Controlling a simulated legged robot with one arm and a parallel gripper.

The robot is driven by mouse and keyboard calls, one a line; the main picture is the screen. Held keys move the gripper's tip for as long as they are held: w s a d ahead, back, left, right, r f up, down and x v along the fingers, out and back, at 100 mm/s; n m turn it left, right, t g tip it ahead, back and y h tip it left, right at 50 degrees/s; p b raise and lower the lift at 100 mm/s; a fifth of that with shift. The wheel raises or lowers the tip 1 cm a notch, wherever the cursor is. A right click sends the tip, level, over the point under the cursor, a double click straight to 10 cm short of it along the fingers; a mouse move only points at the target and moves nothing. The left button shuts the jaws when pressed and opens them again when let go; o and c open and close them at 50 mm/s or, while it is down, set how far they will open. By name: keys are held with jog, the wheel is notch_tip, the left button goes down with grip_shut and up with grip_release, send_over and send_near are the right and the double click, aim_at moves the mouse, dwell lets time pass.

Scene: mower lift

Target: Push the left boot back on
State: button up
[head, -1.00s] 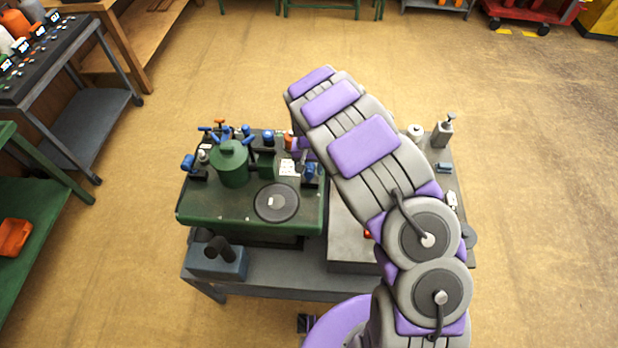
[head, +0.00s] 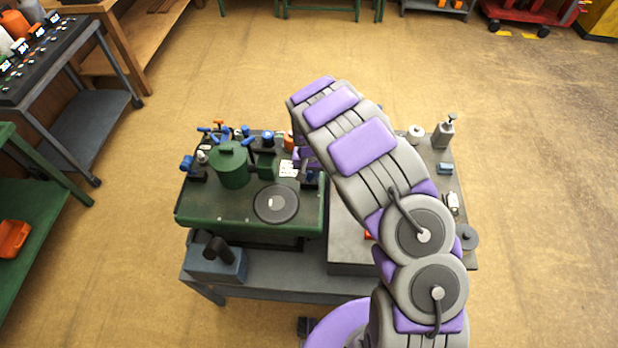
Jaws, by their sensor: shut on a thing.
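The green machine (head: 250,210) stands on the grey cart's left side, with a green cylinder (head: 229,164) and a round dark disc (head: 276,203) on top. A blue boot-like part (head: 187,163) sits at the machine's far left, on a black mount. My gripper (head: 305,160) is low at the machine's right rear corner, above a black mount (head: 310,181). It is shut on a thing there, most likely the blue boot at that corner. The fingers and what they hold are mostly hidden, so I cannot tell how the boot sits.
Several small blue-handled parts and an orange piece (head: 288,140) stand along the machine's back edge. A grey-blue box (head: 216,262) with black tubes is at the front left. A grey bottle (head: 443,131) stands at the cart's right rear. The floor around the cart is clear.

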jog(key=shift+w, duration=0.15)
jog(key=shift+w+r+b, duration=0.15)
jog(key=shift+w+b, duration=0.2)
jog(key=shift+w, duration=0.2)
jog(key=shift+w+r+b, duration=0.15)
jog(key=shift+w+b, duration=0.15)
jog(key=shift+w, duration=0.25)
jog(key=shift+w+f+b, duration=0.15)
jog(key=shift+w+b, duration=0.55)
jog(key=shift+w, duration=0.45)
jog(key=shift+w+d+f+b, duration=0.1)
jog(key=shift+w+f+b, duration=0.35)
jog(key=shift+w, duration=0.5)
jog(key=shift+w+a+f+b, duration=0.1)
jog(key=shift+w+f+b, duration=0.35)
jog(key=shift+w, duration=0.45)
jog(key=shift+w+d+f+b, duration=0.1)
jog(key=shift+w+f+b, duration=0.2)
jog(key=shift+w+b, duration=0.5)
jog(key=shift+w+f+b, duration=0.35)
jog(key=shift+w+f, duration=0.55)
jog(key=shift+f, duration=0.1)
